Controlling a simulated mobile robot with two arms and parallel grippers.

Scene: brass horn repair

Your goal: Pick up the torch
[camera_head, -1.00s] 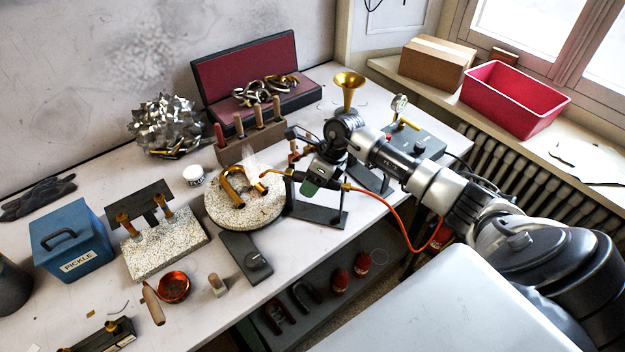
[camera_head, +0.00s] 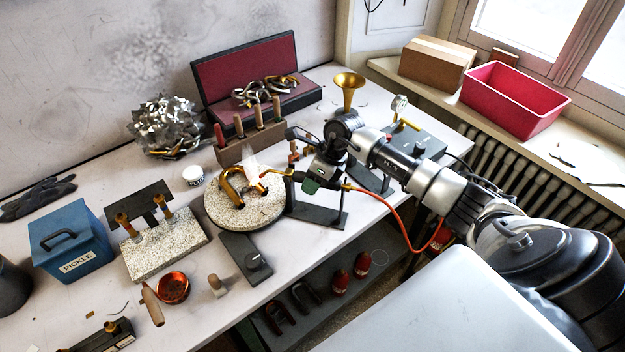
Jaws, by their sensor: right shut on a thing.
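The torch (camera_head: 311,184) has a green handle, a thin brass neck ending in a copper tip, and an orange hose at its rear. My right gripper (camera_head: 318,174) is shut on the torch handle, and its jaws hide part of it. The torch is at a dark metal stand (camera_head: 318,215); I cannot tell whether it still touches the stand. Its tip points left, over the round speckled soldering board (camera_head: 262,212), where a bent brass tube (camera_head: 232,188) lies. A pale haze shows near the tip. My left gripper is out of view.
A tool block (camera_head: 235,155) with several wooden handles and a brass bell (camera_head: 347,92) stand behind the torch. A gauge box (camera_head: 418,146) is to the right. The orange hose (camera_head: 395,215) hangs over the bench's front edge. A blue pickle box (camera_head: 70,243) stands left.

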